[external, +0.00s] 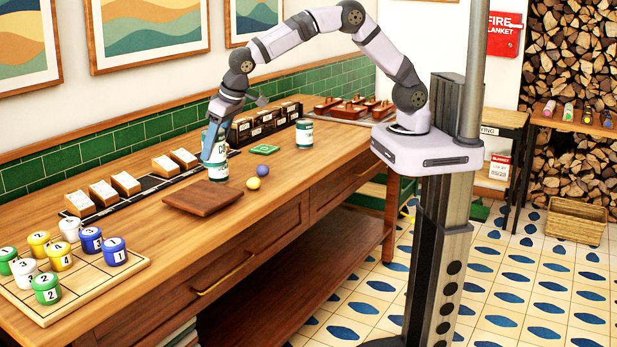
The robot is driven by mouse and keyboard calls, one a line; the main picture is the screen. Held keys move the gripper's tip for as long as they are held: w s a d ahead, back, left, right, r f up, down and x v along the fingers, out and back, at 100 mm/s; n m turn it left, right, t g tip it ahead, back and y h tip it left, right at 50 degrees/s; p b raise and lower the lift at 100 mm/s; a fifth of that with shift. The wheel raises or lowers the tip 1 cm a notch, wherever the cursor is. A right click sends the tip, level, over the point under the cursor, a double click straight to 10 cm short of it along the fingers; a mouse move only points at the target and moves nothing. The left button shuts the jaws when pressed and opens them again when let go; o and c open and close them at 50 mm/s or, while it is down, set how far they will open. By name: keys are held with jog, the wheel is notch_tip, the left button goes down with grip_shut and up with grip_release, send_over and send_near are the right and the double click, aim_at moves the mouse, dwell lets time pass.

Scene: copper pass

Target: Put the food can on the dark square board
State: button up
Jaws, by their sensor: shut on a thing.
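A food can (218,172), white and green with a metal rim, is held upright in my gripper (213,152). The blue fingers are shut on it from above and hide part of its label. The dark square board (203,199) is a flat brown wooden slab near the counter's front edge. The held can's bottom appears at the far edge of the board. I cannot tell whether it touches the board or the counter. A second, similar can (304,135) stands upright on the counter to the right, apart from my gripper.
Card blocks (126,184) on a dark strip line the back. A pale board (45,312) with several numbered jars is at the left.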

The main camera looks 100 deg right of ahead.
aim_at(224, 150)
jog(key=shift+f+p, duration=1.25)
jog(key=shift+f, duration=2.75)
jog(key=shift+f, duration=0.2)
jog(key=o, duration=1.4)
jog(key=shift+o, duration=0.2)
jog(key=shift+r, duration=0.1)
jog(key=shift+r, duration=0.15)
jog(key=b+v, duration=0.3)
jog(key=v, duration=0.9)
jog(key=shift+a, duration=0.1)
jog(key=shift+s, duration=0.1)
